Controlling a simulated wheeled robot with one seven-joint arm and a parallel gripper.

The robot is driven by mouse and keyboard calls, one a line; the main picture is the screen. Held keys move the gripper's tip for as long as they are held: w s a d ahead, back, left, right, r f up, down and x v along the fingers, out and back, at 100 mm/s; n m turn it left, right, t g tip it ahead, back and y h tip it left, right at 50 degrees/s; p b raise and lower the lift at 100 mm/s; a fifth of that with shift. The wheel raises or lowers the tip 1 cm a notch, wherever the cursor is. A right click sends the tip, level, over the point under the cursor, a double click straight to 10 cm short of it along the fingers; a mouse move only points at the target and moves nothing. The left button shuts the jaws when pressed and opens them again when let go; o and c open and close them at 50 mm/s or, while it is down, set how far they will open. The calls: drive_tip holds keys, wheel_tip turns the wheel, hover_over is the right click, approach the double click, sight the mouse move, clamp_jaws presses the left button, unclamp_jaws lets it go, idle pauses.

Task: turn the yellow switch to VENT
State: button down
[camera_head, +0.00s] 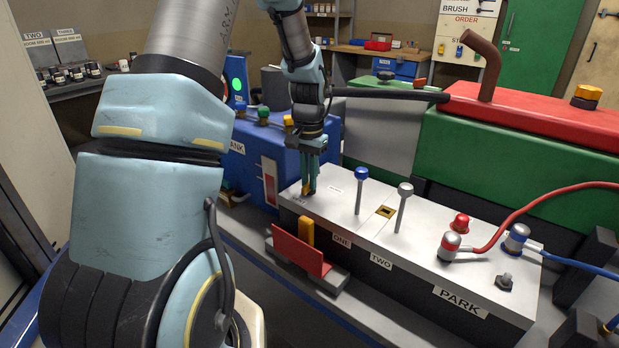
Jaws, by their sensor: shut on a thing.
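My gripper (309,184) points down at the far left end of the grey control box (340,208). It is shut on a small yellow-orange piece, which I take to be the yellow switch (307,189). The fingers cover most of the switch, so its pointing direction cannot be told. No VENT label can be read in this view; a small pale label on the box top near the gripper is too small to read.
A blue-knobbed lever (361,175) and a grey-knobbed lever (404,190) stand right of my gripper. A yellow block (306,231) stands by a red plate (298,253) in front. Red (520,216) and blue (570,258) cables run at the right. A blue tank (245,165) stands behind left.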

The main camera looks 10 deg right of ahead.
sight(308, 183)
drive_tip(key=shift+m, duration=0.7)
drive_tip(key=c, duration=0.9)
unclamp_jaws()
drive_tip(key=shift+r, duration=0.1)
wheel_tip(308, 183, up, 11)
drive_tip(key=shift+f+b, duration=0.2)
drive_tip(key=shift+b, duration=0.6)
drive_tip(key=shift+a, duration=0.1)
